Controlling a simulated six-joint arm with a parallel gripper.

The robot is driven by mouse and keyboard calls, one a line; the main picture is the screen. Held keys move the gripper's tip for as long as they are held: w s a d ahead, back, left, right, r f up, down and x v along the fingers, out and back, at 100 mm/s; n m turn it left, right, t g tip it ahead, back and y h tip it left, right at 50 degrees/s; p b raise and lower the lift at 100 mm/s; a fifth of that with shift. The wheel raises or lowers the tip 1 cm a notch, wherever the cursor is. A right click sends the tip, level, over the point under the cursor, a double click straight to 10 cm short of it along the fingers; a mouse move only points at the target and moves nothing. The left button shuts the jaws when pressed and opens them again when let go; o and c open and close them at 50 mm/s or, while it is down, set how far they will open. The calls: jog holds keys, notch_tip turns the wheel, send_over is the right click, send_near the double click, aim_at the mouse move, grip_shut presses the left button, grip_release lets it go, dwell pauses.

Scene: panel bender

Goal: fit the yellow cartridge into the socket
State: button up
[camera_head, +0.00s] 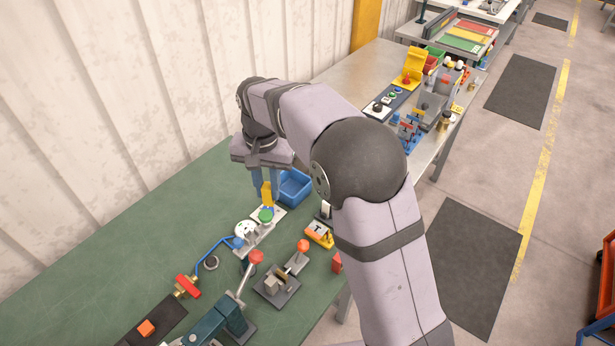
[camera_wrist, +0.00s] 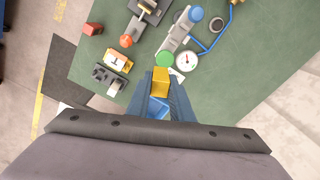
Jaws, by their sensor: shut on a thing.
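The yellow cartridge (camera_head: 267,194) is held between the two blue fingers of my gripper (camera_head: 266,186), near a round green part (camera_head: 265,214) on a pale metal fixture. In the wrist view, the cartridge (camera_wrist: 160,78) sticks out beyond the fingertips (camera_wrist: 160,91), just short of the green part (camera_wrist: 165,59) in the picture. The cartridge appears to be above the bench, but its exact height is hard to tell. I cannot identify the socket with certainty. A dark slotted block (camera_wrist: 106,77) lies left of my gripper in the wrist view; my arm partly hides that area in the head view.
A blue bin (camera_head: 296,187) stands just behind my gripper. The green bench top (camera_head: 130,235) is clear at the left.

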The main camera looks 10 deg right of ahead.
jog(key=s+a+r+m+p, duration=0.1)
jog(key=s+a+m, duration=0.4)
dwell(0.5)
jog(key=shift+a, duration=0.1)
jog(key=shift+f, duration=0.2)
notch_tip(320, 180, down, 5)
jog(key=b, duration=0.4)
jog(key=shift+b, duration=0.35)
jog(key=shift+f, duration=0.6)
jog(key=shift+f+b, duration=0.6)
jog(key=shift+f, duration=0.15)
